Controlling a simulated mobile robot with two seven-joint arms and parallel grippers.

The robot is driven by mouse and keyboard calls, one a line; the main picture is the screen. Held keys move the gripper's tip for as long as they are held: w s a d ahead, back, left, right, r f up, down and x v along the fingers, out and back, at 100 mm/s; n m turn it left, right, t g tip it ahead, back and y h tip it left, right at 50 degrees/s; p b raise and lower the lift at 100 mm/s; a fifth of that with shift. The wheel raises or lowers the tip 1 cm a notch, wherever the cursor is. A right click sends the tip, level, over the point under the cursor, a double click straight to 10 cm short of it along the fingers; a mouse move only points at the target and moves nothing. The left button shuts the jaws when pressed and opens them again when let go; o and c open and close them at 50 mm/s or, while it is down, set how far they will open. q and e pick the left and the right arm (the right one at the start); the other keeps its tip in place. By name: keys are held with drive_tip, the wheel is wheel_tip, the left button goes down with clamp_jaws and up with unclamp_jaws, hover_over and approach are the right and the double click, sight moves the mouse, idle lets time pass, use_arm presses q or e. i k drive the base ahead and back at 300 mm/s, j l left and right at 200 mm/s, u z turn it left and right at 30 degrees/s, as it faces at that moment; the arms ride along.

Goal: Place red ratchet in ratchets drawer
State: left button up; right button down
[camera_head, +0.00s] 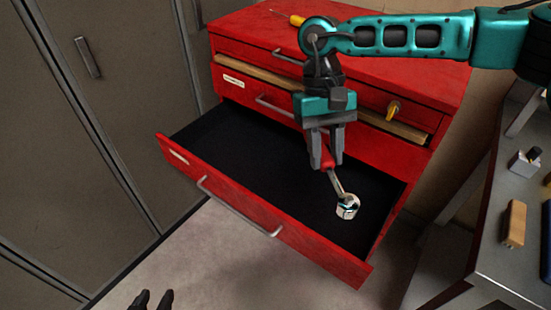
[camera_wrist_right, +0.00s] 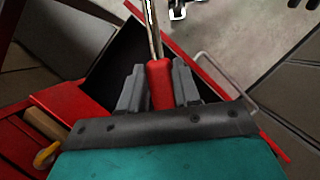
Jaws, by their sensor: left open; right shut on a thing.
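My right gripper (camera_head: 326,164) is shut on the red handle of the ratchet (camera_head: 343,196), whose chrome shaft and head point down and to the right. The ratchet appears over the right part of the open drawer (camera_head: 318,255); whether it touches the drawer floor I cannot tell. The drawer's dark floor looks empty. Its small front label is unreadable. My left gripper (camera_head: 153,300) is open and empty at the bottom edge.
A yellow-handled tool (camera_head: 297,20) lies on top. A grey bench (camera_head: 510,265) with a wooden block (camera_head: 515,223) stands at right. Grey lockers (camera_head: 90,100) stand at left.

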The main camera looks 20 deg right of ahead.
sight(306, 186)
drive_tip(key=i+j, duration=0.65)
drive_tip(key=i+j+z, duration=0.45)
drive_tip(key=j+z, duration=0.1)
drive_tip(key=z, duration=0.65)
